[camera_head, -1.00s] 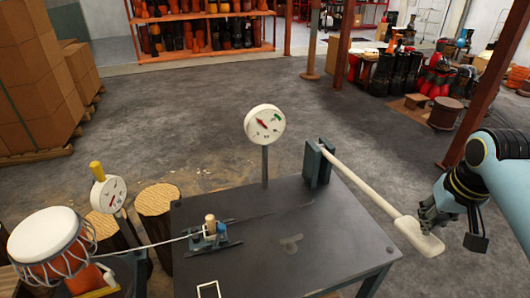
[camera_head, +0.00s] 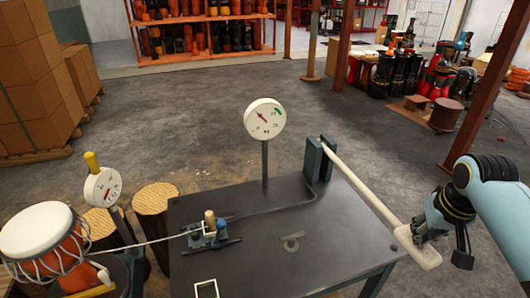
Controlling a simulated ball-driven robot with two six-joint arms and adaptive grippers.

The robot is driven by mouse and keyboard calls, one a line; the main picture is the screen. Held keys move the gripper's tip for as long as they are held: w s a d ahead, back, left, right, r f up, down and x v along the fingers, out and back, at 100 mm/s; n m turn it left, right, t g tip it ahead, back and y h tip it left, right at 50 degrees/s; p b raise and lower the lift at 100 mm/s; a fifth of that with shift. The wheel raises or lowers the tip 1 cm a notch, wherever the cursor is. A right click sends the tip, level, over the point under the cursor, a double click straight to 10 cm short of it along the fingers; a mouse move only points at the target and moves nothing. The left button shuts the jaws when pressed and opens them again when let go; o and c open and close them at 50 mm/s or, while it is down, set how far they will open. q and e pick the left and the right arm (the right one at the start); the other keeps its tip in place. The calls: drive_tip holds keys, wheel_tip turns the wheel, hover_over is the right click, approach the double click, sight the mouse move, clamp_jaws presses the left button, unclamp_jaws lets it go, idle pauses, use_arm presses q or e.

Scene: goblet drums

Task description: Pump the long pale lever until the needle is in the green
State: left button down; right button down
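The long pale lever (camera_head: 365,192) runs from a dark bracket (camera_head: 318,162) on the table's back right, down to a flat paddle end beyond the right edge. My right gripper (camera_head: 440,238) is at the paddle end, with its fingers apart. One finger is at or over the paddle's upper edge; I cannot tell whether it touches. My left gripper is not in view.
The dark table (camera_head: 262,262) carries a small clamp with a wooden peg (camera_head: 210,219). A cord runs from it to a goblet drum (camera_head: 40,232) at left. A second gauge (camera_head: 102,187) and wooden stumps (camera_head: 155,198) stand nearby. Floor right of the table is clear.

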wheel_tip(320, 180, down, 12)
drive_tip(key=b, duration=0.7)
wheel_tip(320, 180, up, 10)
drive_tip(key=p, duration=1.1)
drive_tip(key=shift+f, duration=0.15)
drive_tip(key=v, duration=0.3)
drive_tip(key=w+v, duration=0.1)
drive_tip(key=v, duration=0.5)
drive_tip(key=shift+w+d+r, duration=0.3)
drive_tip(key=shift+r, duration=0.05)
